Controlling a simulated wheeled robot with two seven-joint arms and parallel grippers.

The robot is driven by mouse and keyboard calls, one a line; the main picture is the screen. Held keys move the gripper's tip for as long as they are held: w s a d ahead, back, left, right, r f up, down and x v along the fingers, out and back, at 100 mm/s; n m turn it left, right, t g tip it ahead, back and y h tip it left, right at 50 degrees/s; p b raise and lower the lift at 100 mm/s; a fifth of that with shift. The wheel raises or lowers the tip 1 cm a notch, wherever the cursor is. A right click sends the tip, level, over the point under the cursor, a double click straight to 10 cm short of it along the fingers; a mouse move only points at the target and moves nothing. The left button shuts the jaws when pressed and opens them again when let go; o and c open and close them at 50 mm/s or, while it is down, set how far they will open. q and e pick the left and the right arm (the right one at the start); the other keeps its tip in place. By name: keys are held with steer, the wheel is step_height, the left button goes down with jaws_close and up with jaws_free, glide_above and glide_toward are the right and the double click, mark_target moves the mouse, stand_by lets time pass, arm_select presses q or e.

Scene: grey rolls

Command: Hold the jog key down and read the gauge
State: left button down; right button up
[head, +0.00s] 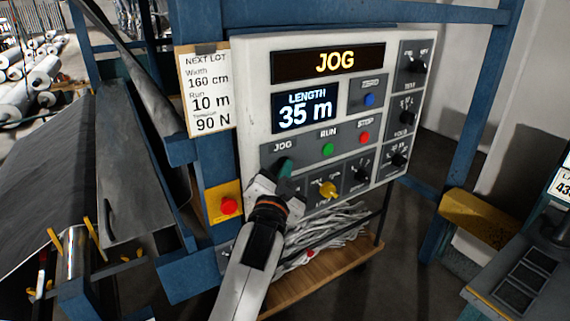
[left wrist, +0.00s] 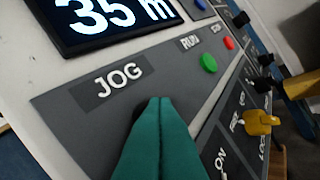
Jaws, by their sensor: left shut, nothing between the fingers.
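The control panel (head: 253,103) faces me on a blue frame. Its top display (head: 334,61) reads JOG, and the length display (head: 304,111) reads 35 m. My left gripper (head: 285,168) is shut and empty, with its teal fingertips at the JOG position. In the left wrist view, the fingertips (left wrist: 158,105) cover most of the dark jog key (left wrist: 137,112) below its JOG label. They look to be touching it, but how far it is pressed cannot be told. No dial gauge shows clearly. My right gripper is not in view.
Close by are the green RUN button (head: 327,150), red STOP button (head: 364,138), blue ZERO button (head: 369,99) and yellow selector (head: 327,190). A red emergency button (head: 228,206) sits left. A card (head: 205,92) reads width 160 cm, run 10 m, 90 N.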

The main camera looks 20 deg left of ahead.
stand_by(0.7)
arm_select(q)
steer(key=shift+s+d+f, duration=0.1)
steer(key=shift+s+d, duration=0.25)
steer(key=shift+d, duration=0.05)
steer(key=shift+s+d, duration=0.2)
steer(key=s+d, duration=0.1)
steer(key=d, duration=0.1)
steer(key=s+d, duration=0.2)
stand_by(0.4)
